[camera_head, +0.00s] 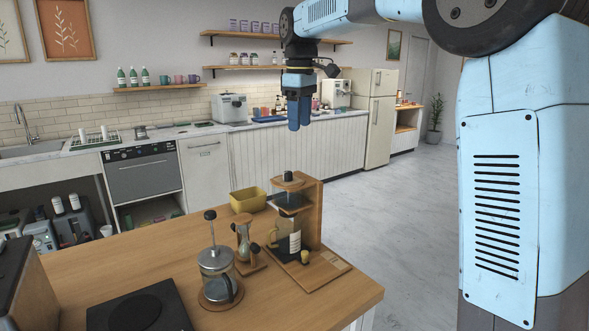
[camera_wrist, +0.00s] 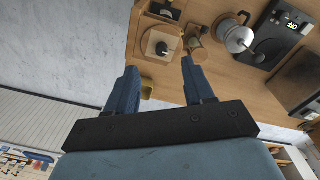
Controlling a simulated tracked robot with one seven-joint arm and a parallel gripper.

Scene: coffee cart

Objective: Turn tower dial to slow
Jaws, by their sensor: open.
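A wooden cold-drip tower (camera_head: 310,210) with glass vessels stands on the island counter (camera_head: 345,298). It shows from above in the wrist view (camera_wrist: 150,68), at the top middle. A small brass-coloured knob (camera_head: 305,257) sits low on the tower's front; I cannot tell for sure that it is the dial, or read any setting on it. My gripper (camera_head: 298,122) hangs fingers-down, high above and beyond the tower in the head view. In the wrist view my gripper (camera_wrist: 159,68) has its fingers wide apart with nothing between them. It touches nothing.
A yellow bin (camera_head: 248,199) is behind. The counter's right front corner is bare. A back worktop (camera_head: 180,132) runs along the wall.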

